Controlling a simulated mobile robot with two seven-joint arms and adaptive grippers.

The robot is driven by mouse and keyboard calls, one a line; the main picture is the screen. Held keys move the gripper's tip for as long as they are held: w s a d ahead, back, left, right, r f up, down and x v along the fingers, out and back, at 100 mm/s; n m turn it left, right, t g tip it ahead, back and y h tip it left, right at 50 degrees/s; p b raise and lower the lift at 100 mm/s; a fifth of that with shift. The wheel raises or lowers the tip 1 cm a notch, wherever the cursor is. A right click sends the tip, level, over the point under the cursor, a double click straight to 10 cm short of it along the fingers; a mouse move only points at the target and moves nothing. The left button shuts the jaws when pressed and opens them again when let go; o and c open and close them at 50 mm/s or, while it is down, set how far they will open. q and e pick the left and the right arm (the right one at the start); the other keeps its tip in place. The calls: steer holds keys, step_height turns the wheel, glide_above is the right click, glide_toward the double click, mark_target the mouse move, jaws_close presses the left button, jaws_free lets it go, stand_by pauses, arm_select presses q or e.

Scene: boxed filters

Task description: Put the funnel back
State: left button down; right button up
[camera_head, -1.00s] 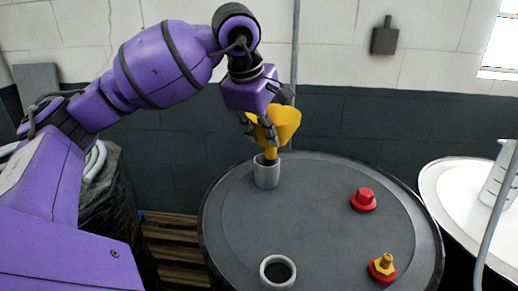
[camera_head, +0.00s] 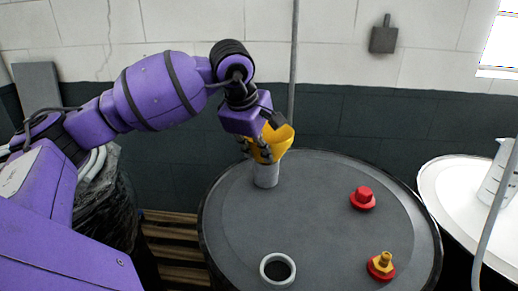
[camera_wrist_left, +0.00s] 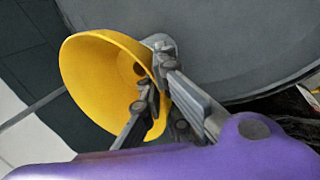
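The yellow funnel (camera_head: 284,139) stands in the short grey cylinder (camera_head: 266,176) at the back left of the drum top, with its spout hidden inside. My left gripper (camera_head: 257,152) is shut on the funnel, its fingers at the funnel's left side in the head view. In the left wrist view the funnel's wide mouth (camera_wrist_left: 95,75) faces the camera, and the left gripper's fingers (camera_wrist_left: 158,98) are at its right edge. Whether one finger is inside the cone is hard to tell. My right gripper is not in view.
The dark drum top (camera_head: 320,225) also bears an open grey ring (camera_head: 277,270) at the front, a red cap (camera_head: 362,198) and a red-and-yellow fitting (camera_head: 382,264) at the right. The drum's middle is clear.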

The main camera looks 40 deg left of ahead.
arm_select(q)
steer(key=shift+f, duration=0.3)
steer(key=c, duration=2)
jaws_free()
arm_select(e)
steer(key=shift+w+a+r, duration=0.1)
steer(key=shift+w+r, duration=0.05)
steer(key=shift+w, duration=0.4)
arm_select(q)
steer(key=shift+r, duration=0.1)
steer(key=shift+r, duration=0.25)
steer(key=shift+v, duration=6.25)
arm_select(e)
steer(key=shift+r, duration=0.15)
arm_select(q)
steer(key=shift+w, duration=0.15)
